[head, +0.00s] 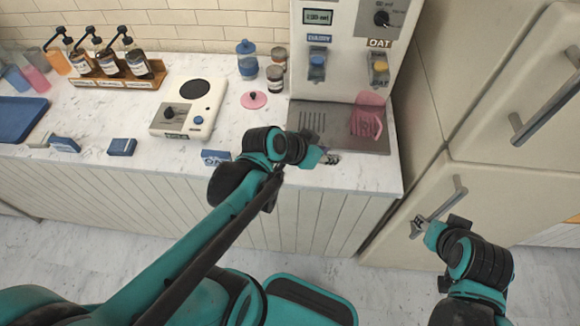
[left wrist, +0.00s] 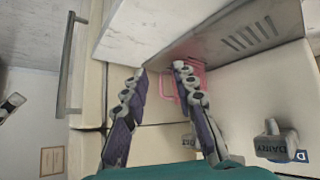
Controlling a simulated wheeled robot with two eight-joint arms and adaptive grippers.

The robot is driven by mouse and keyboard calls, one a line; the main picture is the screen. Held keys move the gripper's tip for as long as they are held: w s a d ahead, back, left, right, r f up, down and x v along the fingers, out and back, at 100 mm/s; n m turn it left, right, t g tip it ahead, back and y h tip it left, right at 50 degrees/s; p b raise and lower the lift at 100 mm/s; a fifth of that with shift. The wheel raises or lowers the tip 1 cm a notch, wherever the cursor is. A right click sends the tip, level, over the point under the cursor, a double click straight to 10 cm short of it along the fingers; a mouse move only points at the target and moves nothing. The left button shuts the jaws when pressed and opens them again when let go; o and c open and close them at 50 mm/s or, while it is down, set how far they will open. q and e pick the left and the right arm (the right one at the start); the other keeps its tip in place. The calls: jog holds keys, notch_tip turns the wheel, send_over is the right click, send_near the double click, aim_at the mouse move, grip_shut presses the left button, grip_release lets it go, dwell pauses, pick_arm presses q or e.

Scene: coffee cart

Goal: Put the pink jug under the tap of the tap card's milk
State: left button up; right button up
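The pink jug (head: 366,122) stands on the right part of the metal drip tray (head: 345,143), below the yellow tap (head: 379,68) labelled OAT. The blue tap (head: 317,65), at left, reads DAIRY in the left wrist view (left wrist: 275,140). A small blue card (head: 215,157) stands at the counter's front edge; its lettering is hard to read. My left gripper (head: 328,158) is over the tray's front edge, short of the jug. In the left wrist view its fingers (left wrist: 160,68) are apart, with the pink jug (left wrist: 168,88) beyond them. My right gripper (head: 418,226) is by the fridge, its opening unclear.
A white scale (head: 188,107) and a pink round lid (head: 254,99) lie left of the machine. A blue shaker (head: 247,60) and small jars stand behind. A wooden rack (head: 115,74) holds pump bottles. The fridge (head: 480,150) stands close on the right.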

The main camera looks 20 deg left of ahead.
pick_arm(q)
jog(key=s+a+n+y, duration=0.4)
jog(key=s+a, duration=0.3)
jog(key=s, duration=0.2)
jog(key=shift+r+n+g, duration=0.2)
jog(key=shift+n+g, duration=0.1)
